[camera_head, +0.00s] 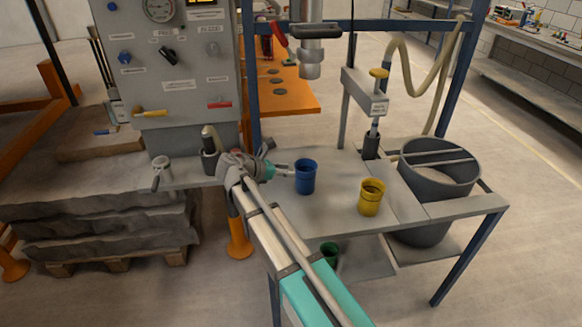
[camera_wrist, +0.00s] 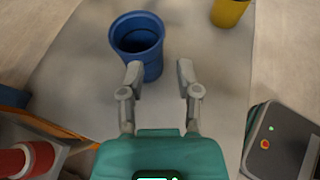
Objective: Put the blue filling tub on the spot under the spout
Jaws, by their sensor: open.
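The blue tub (camera_head: 306,178) stands upright and open-topped on the grey bench. It also shows in the wrist view (camera_wrist: 150,62), just beyond my fingertips and to the left. My gripper (camera_head: 283,170) is to the left of the tub in the head view, low over the bench. A grey vertical pipe like a spout (camera_head: 311,62) hangs above and behind the tub. I cannot make out a marked spot.
A yellow tub (camera_head: 371,199) stands right of the blue one on the bench (camera_head: 335,205). A green tub (camera_head: 329,253) is on the lower shelf. A dark bin (camera_head: 437,180) is at right, a hose stand (camera_head: 371,100) behind, and a control cabinet (camera_head: 185,75) at left.

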